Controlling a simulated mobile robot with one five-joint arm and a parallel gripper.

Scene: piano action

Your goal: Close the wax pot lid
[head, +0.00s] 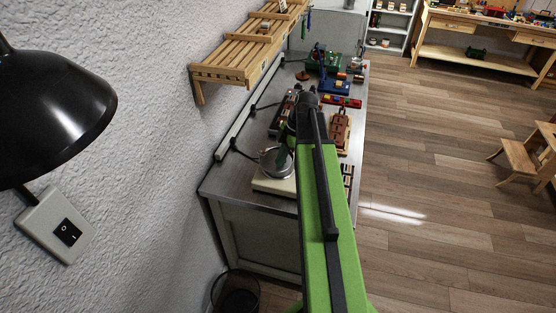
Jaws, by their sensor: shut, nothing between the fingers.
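The wax pot (268,164) is a small round metallic vessel on a cream base (266,184). It stands near the front left part of the metal bench. A pale curved rim shows around it, but I cannot tell the lid apart from the pot or see how far it stands open. My green arm reaches out over the bench, and its dark end bends down to the left. My gripper (282,158) is shut and empty, at or just above the pot's right side. I cannot tell whether it touches. The arm hides what lies right behind it.
The metal bench (228,184) holds several tools and coloured parts farther back, and a brown wooden piece (341,131) right of my arm. A slatted wooden shelf (240,58) juts from the wall above. A black lamp (45,110) hangs at left.

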